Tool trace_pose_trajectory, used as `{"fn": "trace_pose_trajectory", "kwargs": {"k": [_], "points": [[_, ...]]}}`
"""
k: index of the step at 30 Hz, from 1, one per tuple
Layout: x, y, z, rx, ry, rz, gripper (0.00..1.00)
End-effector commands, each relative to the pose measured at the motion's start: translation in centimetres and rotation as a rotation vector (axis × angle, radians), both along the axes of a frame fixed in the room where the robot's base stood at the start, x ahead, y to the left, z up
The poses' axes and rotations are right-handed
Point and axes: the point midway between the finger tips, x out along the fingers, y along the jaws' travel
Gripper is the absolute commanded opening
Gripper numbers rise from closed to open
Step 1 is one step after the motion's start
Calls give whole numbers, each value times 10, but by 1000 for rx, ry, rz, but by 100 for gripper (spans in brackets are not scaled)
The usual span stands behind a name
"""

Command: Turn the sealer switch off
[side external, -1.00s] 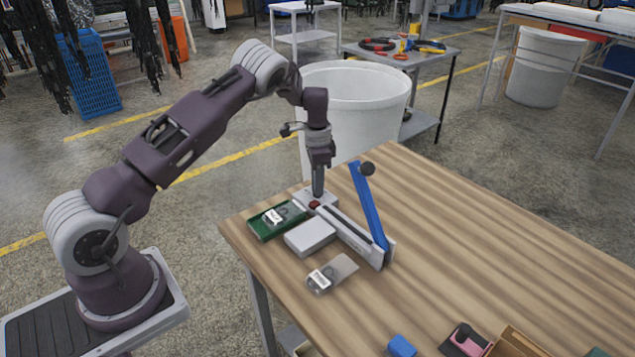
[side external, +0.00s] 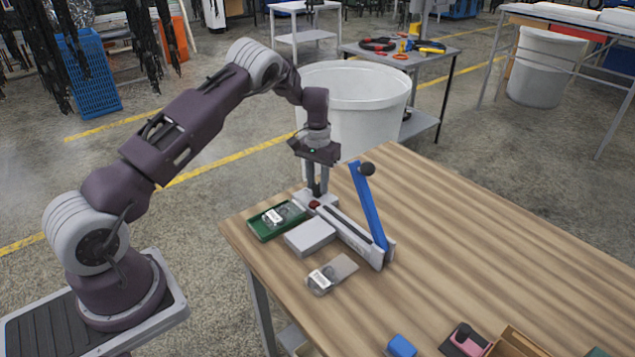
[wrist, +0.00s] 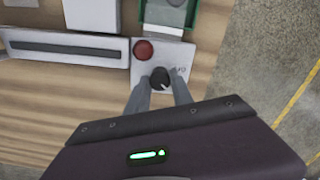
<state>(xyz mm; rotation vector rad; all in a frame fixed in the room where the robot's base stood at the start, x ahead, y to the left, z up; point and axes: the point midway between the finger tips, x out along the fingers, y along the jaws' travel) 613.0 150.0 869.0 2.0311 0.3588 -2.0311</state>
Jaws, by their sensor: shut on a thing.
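The sealer (side external: 350,238) stands on the wooden table with its blue lever arm (side external: 367,205) raised. In the wrist view, its light control plate carries a round red button or lamp (wrist: 145,49) and a black rotary switch knob (wrist: 160,77) with a small printed mark beside it. My gripper (side external: 316,192) points straight down over this end of the sealer. In the wrist view, its two grey fingers (wrist: 160,85) are shut on the black knob, one on each side. The knob's exact pointer direction is hard to read.
A green tray (side external: 262,231) with a labelled packet lies beside the sealer. A light grey block (side external: 310,237) and another packet (side external: 331,274) lie in front. The table's right side is mostly clear. A large white bin (side external: 355,100) stands behind the table.

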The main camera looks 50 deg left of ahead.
Motion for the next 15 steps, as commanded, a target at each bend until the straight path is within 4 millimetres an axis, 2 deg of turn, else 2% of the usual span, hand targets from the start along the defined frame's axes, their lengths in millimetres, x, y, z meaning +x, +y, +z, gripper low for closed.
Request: {"fn": "trace_pose_trajectory", "kwargs": {"k": [15], "points": [[0,0,1,1,0,486,0]]}}
